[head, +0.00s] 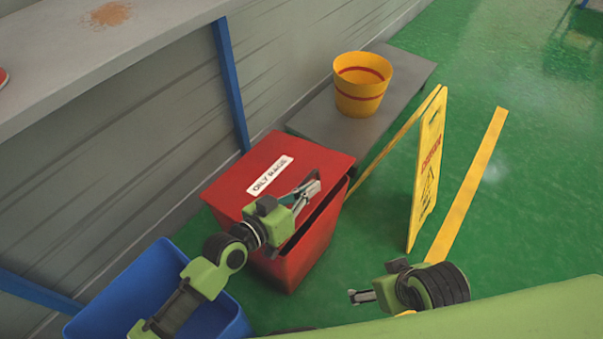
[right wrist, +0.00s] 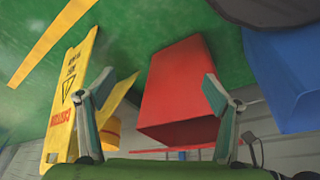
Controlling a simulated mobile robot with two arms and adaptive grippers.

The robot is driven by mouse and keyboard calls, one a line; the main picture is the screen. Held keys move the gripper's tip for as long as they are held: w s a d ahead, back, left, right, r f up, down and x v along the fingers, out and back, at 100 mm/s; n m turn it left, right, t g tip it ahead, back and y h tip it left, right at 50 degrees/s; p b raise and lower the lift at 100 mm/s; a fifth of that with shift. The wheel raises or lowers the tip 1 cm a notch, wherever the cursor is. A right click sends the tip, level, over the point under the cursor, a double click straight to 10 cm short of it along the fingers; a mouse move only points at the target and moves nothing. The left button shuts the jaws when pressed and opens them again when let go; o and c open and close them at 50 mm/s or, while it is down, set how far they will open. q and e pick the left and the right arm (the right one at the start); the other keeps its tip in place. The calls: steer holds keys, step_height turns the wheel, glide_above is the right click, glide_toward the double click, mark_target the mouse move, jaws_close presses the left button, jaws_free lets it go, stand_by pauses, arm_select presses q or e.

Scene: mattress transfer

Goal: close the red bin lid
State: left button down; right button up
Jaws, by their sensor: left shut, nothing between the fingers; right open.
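The red bin (head: 310,248) stands on the green floor with its red lid (head: 290,153) labelled "OILY RAGS" over its top. A dark gap shows between the lid's near right edge and the bin body, so the lid looks slightly raised there. My left gripper (head: 312,187) is shut and empty at the lid's near right part; whether it touches is unclear. My right gripper (head: 354,297) is low, to the right of the bin and apart from it. In the right wrist view, its fingers (right wrist: 150,100) are spread open, with the red bin (right wrist: 178,88) beyond them.
A blue bin (head: 125,285) stands left of the red one. A yellow bucket (head: 360,98) sits on a grey platform (head: 400,70) behind. A yellow warning sign (head: 428,165) stands to the right. A grey worktop (head: 60,60) runs at upper left. Green floor is free at far right.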

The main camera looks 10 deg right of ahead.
arm_select(q)
steer(key=shift+s+d+f, duration=0.15)
steer(key=shift+d+f, duration=0.1)
steer(key=shift+f, duration=0.55)
steer(key=shift+s+d+f+b, duration=0.1)
steer(key=shift+d+f+b, duration=0.05)
steer(key=shift+b, duration=0.15)
arm_select(e)
steer(key=shift+w+a+f+t, duration=0.1)
steer(key=shift+w+t, duration=0.1)
steer(key=shift+w, duration=0.2)
steer(key=shift+w+a+f+t, duration=0.1)
steer(key=shift+w+t, duration=0.1)
steer(key=shift+w, duration=0.15)
steer(key=shift+r, duration=0.1)
